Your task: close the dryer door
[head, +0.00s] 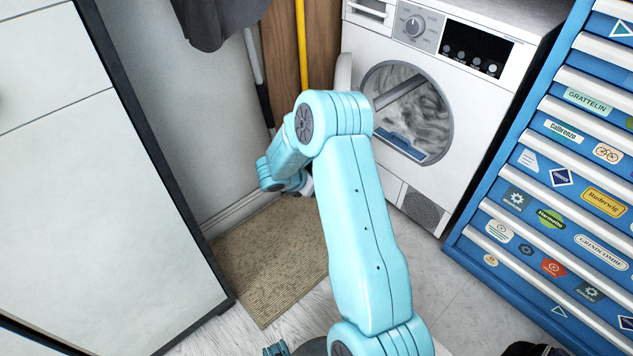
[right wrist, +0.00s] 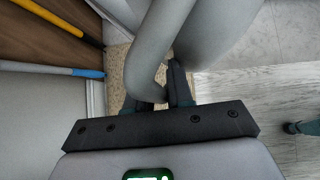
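The white dryer (head: 410,130) stands at the back in the head view, its round opening uncovered. Its door (head: 343,78) stands open, swung out to the left and seen nearly edge-on, mostly hidden behind my right arm. In the right wrist view, the grey curved rim of what looks like the door (right wrist: 147,72) reaches down between the fingers of my right gripper (right wrist: 159,98). The fingers are apart, and I cannot tell if they touch the rim. In the head view, this gripper is hidden behind its own arm.
A blue drawer chest (head: 540,190) with stickers stands right of the dryer. A white cabinet (head: 90,190) is at the left. A brown mat (head: 270,255) lies on the floor. Yellow (head: 301,40) and blue-grey poles lean at the back wall. Grey floor is clear before the dryer.

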